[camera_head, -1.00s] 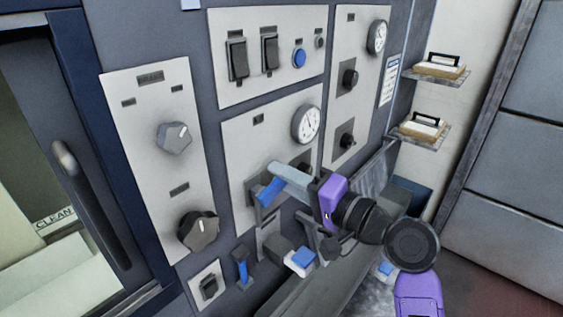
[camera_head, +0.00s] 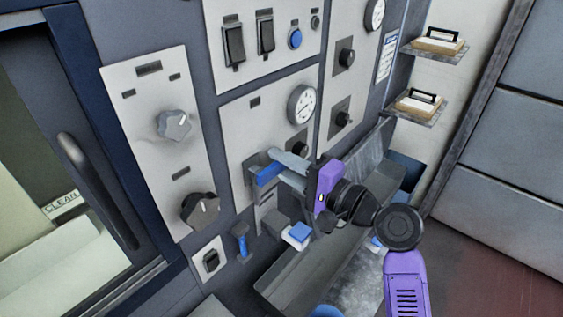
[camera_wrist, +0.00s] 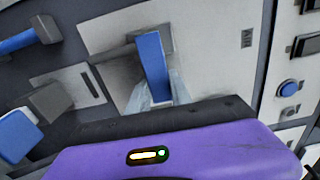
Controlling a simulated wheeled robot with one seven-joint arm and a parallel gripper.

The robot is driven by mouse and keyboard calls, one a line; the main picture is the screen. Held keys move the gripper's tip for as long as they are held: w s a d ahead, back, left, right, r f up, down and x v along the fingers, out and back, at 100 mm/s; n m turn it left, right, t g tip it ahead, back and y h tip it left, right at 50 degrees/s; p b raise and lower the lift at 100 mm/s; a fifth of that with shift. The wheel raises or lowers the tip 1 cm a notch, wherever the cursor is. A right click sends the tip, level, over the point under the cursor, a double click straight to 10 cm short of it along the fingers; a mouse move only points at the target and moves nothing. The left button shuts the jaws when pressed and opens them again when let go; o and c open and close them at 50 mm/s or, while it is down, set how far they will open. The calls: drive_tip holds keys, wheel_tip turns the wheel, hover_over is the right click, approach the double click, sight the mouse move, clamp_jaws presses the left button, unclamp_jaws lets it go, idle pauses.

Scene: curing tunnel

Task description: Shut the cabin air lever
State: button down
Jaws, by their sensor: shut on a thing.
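A blue lever (camera_head: 270,173) sticks out from a grey mount on the light panel below the round gauge. It also shows in the wrist view (camera_wrist: 153,68), standing out of its grey bracket. My gripper (camera_head: 284,168) reaches it from the right, its pale fingers shut on the lever's blue handle. In the wrist view the fingers of my gripper (camera_wrist: 158,95) lie on either side of the blue handle.
A smaller blue lever (camera_head: 241,241) and a blue-and-white block (camera_head: 298,235) are below. A round gauge (camera_head: 301,104) and black knob (camera_head: 206,208) are nearby. A grey trough (camera_head: 345,255) runs underneath. Shelves (camera_head: 420,110) with handled blocks stand at the right.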

drive_tip(key=shift+d, duration=0.1)
drive_tip(key=c, duration=1.2)
unclamp_jaws()
drive_tip(key=shift+o, duration=0.2)
drive_tip(key=b+v, duration=0.2)
drive_tip(key=v, duration=0.5)
drive_tip(key=shift+s+d, duration=0.25)
drive_tip(key=shift+d, duration=0.05)
